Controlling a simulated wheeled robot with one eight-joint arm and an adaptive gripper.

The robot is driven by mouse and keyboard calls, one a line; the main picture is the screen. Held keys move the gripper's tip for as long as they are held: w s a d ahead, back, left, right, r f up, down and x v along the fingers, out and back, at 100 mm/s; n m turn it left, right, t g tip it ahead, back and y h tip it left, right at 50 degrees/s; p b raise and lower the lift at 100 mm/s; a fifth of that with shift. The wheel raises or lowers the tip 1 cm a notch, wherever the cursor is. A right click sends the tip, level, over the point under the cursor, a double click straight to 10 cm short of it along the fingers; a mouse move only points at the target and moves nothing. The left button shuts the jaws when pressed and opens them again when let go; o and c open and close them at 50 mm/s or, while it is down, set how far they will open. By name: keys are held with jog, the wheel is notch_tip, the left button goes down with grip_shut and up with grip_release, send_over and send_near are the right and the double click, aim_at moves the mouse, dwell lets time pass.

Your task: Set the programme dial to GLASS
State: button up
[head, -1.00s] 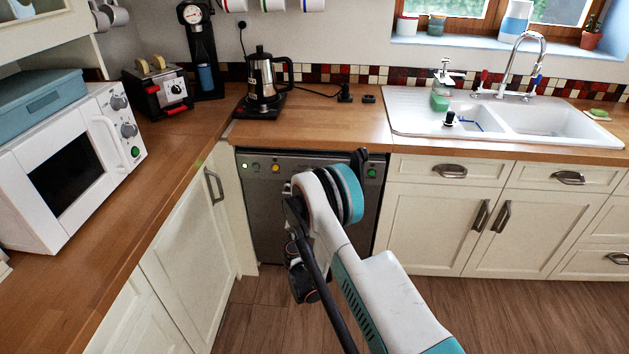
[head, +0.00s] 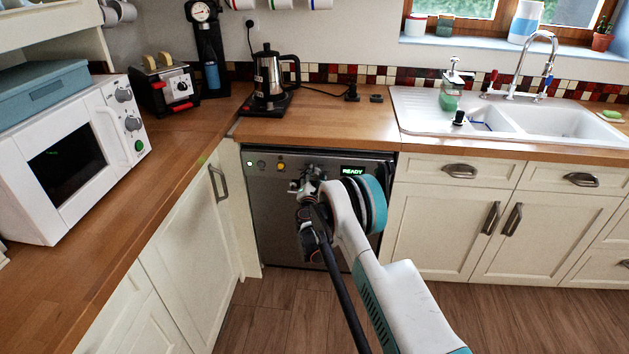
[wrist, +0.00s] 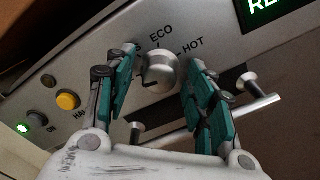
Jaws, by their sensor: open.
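The programme dial (wrist: 160,70) is a round silver knob on the slanted grey control panel of the dishwasher (head: 275,225). In the wrist view the words ECO and HOT show above and to its right. Another label on its upper left is mostly hidden behind a finger, with only a last letter like S showing. A dark mark shows at the knob's lower left. My gripper (wrist: 163,60) is open, with one teal finger on each side of the dial. I cannot tell whether they touch it. In the head view my gripper (head: 308,188) is in front of the panel.
A lit display (head: 353,170) reads READY, right of the dial. A yellow button (wrist: 68,101) and a green light (wrist: 23,128) are at left. A metal bar handle (wrist: 215,117) runs just below the dial. The counter (head: 320,128) overhangs above.

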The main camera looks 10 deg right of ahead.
jog(key=shift+w, duration=0.2)
jog(key=shift+c, duration=0.4)
jog(key=c, duration=1)
jog(key=m, duration=0.5)
jog(key=shift+d+m, duration=0.1)
jog(key=shift+m, duration=0.2)
jog(key=m, duration=0.4)
jog(key=shift+m, duration=0.4)
jog(key=shift+s, duration=0.1)
